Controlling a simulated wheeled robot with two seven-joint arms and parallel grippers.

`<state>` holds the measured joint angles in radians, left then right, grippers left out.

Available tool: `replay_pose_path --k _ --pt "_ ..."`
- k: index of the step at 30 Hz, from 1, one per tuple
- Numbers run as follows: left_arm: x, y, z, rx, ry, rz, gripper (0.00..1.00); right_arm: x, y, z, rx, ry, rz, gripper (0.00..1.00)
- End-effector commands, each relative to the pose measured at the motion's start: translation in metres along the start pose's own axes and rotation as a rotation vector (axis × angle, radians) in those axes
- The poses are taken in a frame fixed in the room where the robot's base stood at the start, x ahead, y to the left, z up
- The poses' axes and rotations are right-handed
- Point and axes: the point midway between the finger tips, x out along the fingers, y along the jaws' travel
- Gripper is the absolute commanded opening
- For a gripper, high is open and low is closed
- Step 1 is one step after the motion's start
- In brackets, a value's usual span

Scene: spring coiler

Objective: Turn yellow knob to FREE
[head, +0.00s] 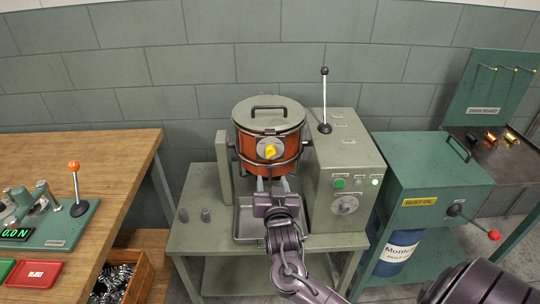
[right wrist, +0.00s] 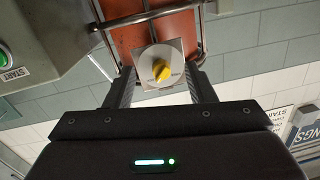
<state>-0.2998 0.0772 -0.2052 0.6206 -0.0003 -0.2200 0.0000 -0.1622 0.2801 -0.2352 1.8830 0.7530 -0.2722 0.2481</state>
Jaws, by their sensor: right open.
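The yellow knob (head: 270,152) sits on a round grey dial plate on the front of the orange drum (head: 248,147). In the right wrist view the knob (right wrist: 161,71) shows on its pale plate, framed between the two fingers. My right gripper (head: 271,184) is open and empty, just below and in front of the knob in the head view. Its fingers stand apart to either side of the plate in the wrist view; I see no contact with the knob. The dial's markings are too small to read. My left gripper is not in view.
The drum has a grey lid (head: 269,116) and a metal frame around it. A grey control box (head: 342,165) with buttons and a black-knobbed lever stands close on the right. A wooden bench (head: 115,160) is at left, a green rust-oil unit (head: 430,178) at right.

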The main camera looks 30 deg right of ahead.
Motion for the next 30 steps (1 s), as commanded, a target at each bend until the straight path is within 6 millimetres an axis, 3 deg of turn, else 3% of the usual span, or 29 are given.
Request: replay_pose_path --k 1,5,18,30 --pt "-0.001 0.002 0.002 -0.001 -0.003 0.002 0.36 -0.002 -0.001 -0.018 0.028 0.028 0.002 0.50" --pt "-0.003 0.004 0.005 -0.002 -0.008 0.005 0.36 0.002 -0.001 -0.037 0.059 0.058 0.007 0.50" --pt "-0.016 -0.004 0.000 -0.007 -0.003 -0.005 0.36 0.065 0.000 -0.040 0.058 0.058 0.009 0.50" --pt "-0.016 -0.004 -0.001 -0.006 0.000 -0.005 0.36 0.074 0.000 -0.039 0.059 0.055 0.008 0.50"
